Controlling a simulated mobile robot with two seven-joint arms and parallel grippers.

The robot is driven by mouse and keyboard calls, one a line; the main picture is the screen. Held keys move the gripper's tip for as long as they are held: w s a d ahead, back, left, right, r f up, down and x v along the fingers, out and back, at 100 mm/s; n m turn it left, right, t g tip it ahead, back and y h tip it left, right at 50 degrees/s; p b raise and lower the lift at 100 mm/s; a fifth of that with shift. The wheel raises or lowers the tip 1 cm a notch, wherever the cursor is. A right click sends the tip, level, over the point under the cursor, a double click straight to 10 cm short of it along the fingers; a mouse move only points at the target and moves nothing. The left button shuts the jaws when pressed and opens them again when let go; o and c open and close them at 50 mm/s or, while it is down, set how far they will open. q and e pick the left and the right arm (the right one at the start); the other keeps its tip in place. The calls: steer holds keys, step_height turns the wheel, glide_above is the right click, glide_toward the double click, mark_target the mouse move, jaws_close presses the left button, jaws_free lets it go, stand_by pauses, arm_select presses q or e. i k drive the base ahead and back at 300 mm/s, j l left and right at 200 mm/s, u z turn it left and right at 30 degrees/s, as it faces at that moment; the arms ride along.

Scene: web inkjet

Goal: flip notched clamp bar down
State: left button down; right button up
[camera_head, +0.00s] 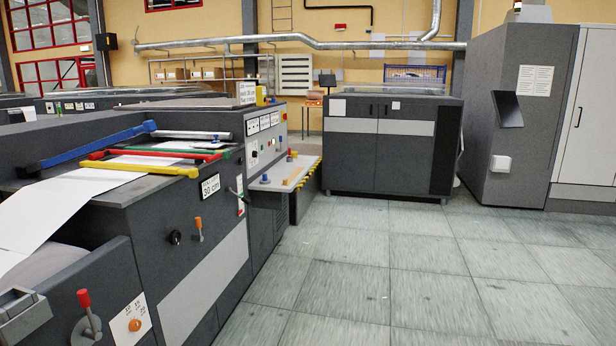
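Several coloured bars lie across the top of the dark grey press at the left. A blue bar (95,143) crosses behind the paper web, with a raised knob-like end at its right. A yellow bar (140,168) is nearest the front edge, with a red bar (160,154) and a green bar (185,151) just behind it. A light grey bar (190,135) lies behind these. I cannot tell which bar is notched; no notches are clear at this size. Neither of my grippers is in view.
The white paper web (55,205) runs over the press (165,250). An orange lever (198,228) and a red-knobbed lever (88,312) stick out from its side. A low grey cabinet (390,160) stands at the back. The tiled floor (430,270) to the right is clear.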

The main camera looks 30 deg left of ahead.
mark_target(148, 126)
steer(key=i+u, duration=0.4)
steer(key=i, duration=0.2)
steer(key=i+l+u, duration=0.1)
steer(key=i+u, duration=0.3)
steer(key=i, duration=0.2)
steer(key=i+u, duration=0.25)
steer(key=u, duration=0.15)
steer(key=i+u, duration=0.25)
steer(key=u, duration=0.2)
steer(key=i+l+u, duration=0.2)
steer(key=u, duration=0.2)
steer(key=i+l+u, duration=0.1)
steer(key=i+u, duration=0.2)
steer(key=u, duration=0.15)
steer(key=i+l+u, duration=0.2)
steer(key=u, duration=0.2)
steer(key=i, duration=0.1)
